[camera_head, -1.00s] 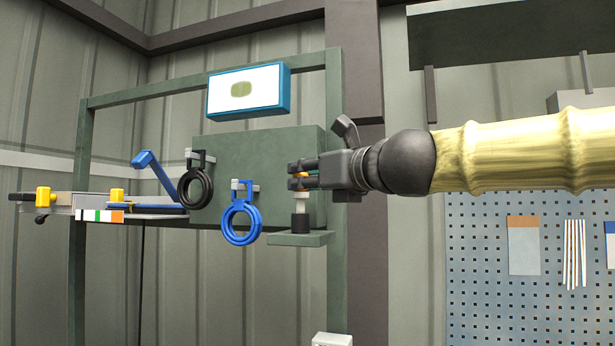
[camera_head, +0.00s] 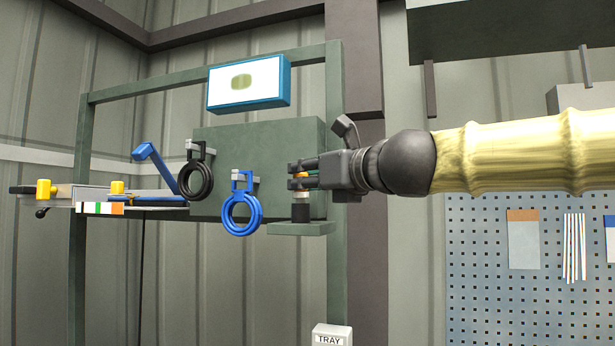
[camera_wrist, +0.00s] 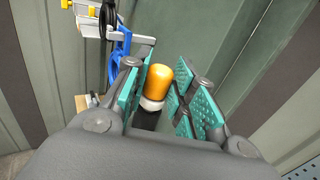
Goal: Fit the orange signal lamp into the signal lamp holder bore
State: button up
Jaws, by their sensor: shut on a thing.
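The orange signal lamp (camera_head: 300,182) is held upright between the fingers of my gripper (camera_head: 302,174), which is shut on it. In the wrist view the orange cap (camera_wrist: 158,82) shows between the green finger pads, with a white collar below it. In the wrist view a dark part (camera_wrist: 146,119) lies below the collar.
A green panel (camera_head: 225,145) stands behind the holder. A blue ring (camera_head: 230,222) and a black ring (camera_head: 185,182) hang on hooks to the left. A tray shelf (camera_head: 150,211) extends further left. A white box marked TRAY (camera_head: 332,335) is below.

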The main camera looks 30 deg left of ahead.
jog(key=shift+f+b, duration=0.35)
jog(key=shift+f, duration=0.05)
jog(key=o, duration=1.1)
jog(key=v, duration=1.2)
jog(key=shift+d, duration=0.1)
